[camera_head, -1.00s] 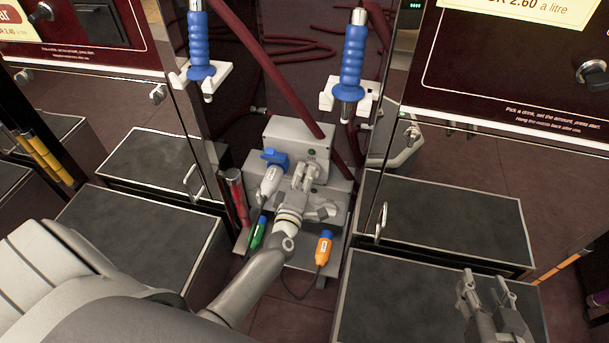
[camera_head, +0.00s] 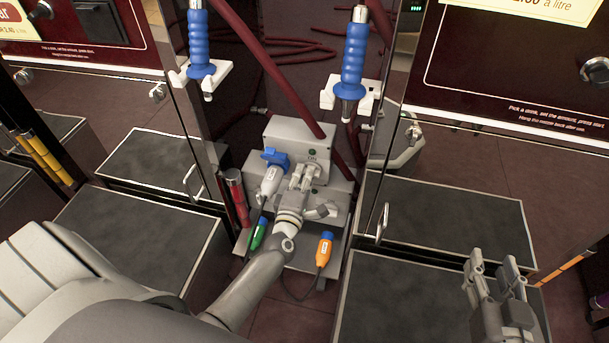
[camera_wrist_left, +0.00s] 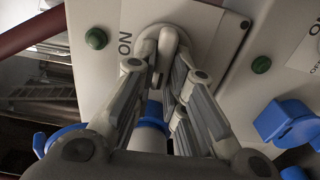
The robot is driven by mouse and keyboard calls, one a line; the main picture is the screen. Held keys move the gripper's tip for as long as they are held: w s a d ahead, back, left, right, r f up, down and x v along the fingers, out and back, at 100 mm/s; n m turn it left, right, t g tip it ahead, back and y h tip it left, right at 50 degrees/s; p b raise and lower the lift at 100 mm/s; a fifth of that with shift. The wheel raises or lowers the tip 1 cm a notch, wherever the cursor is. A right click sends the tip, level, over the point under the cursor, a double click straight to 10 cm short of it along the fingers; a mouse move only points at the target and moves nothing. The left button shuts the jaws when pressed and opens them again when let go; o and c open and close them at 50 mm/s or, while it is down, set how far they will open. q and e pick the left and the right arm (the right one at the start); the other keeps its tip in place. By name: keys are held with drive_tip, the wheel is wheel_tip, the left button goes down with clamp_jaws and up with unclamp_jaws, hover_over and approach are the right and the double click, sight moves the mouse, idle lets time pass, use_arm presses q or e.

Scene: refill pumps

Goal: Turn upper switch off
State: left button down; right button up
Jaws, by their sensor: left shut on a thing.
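The upper grey switch box (camera_head: 292,131) stands low between the two dispensers, with a green light and an ON label on its face. My left gripper (camera_head: 303,177) is in front of this box and covers most of its switch. In the left wrist view, the fingers of my left gripper (camera_wrist_left: 168,75) are shut on the pale grey switch lever (camera_wrist_left: 168,42). The word ON is printed beside the lever, with a green light near it. The lever's exact angle is hard to tell. My right gripper (camera_head: 494,268) is open and empty at the lower right.
A grey plug (camera_head: 270,181) sits in a blue socket left of my left gripper. A green plug (camera_head: 259,234) and an orange plug (camera_head: 324,249) are lower down. Two blue-handled nozzles (camera_head: 201,45) (camera_head: 353,62) hang above. Dark-topped blocks (camera_head: 447,221) flank the box.

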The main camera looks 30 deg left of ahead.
use_arm(q)
drive_tip(key=c, duration=1.5)
unclamp_jaws()
drive_tip(key=shift+s, duration=0.1)
drive_tip(key=v, duration=1.2)
